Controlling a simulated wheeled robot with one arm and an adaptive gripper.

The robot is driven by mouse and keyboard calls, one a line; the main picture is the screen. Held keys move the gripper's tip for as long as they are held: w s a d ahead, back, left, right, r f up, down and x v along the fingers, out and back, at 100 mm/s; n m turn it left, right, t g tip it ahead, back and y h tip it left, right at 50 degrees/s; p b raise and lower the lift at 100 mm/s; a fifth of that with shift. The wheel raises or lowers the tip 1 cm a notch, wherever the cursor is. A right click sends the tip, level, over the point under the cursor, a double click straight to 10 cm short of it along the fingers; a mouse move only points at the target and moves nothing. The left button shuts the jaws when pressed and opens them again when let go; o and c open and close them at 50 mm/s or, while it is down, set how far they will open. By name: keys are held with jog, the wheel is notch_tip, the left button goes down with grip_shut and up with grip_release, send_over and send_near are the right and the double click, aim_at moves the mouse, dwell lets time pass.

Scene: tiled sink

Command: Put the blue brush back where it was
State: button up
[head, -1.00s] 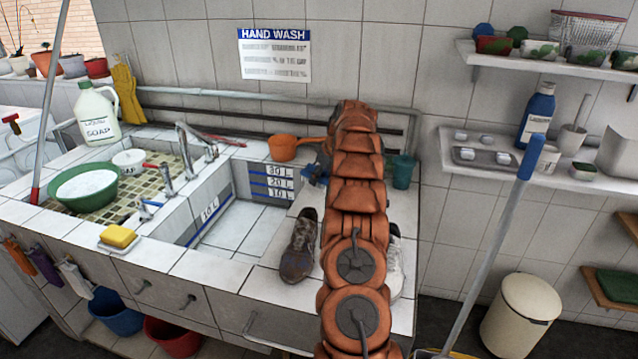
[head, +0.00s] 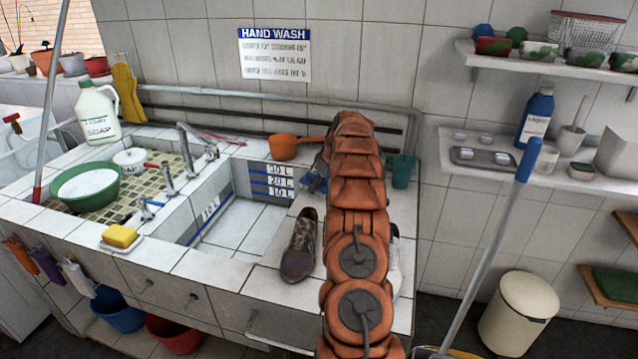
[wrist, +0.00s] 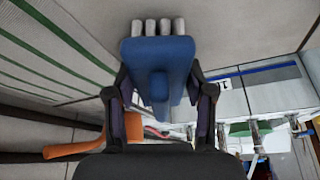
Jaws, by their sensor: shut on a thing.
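The blue brush (wrist: 158,62) is held between the two dark fingers of my gripper (wrist: 154,92) in the wrist view. Its pale grey bristle tufts point toward the top of that picture. In the head view a small blue part of the brush (head: 315,184) shows at the left side of my arm, above the counter behind the brown shoe. My arm hides most of my gripper there. I cannot tell whether the brush touches the counter.
A brown shoe (head: 299,245) stands on the counter, and a white shoe (head: 395,268) is partly behind my arm. An orange dipper (head: 284,147) and a teal cup (head: 403,170) stand near the wall. The sink basin (head: 235,228) is left of the brown shoe.

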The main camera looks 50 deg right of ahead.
jog(key=shift+f, duration=0.15)
jog(key=o, duration=1.1)
jog(key=b+v, duration=0.2)
jog(key=v, duration=1)
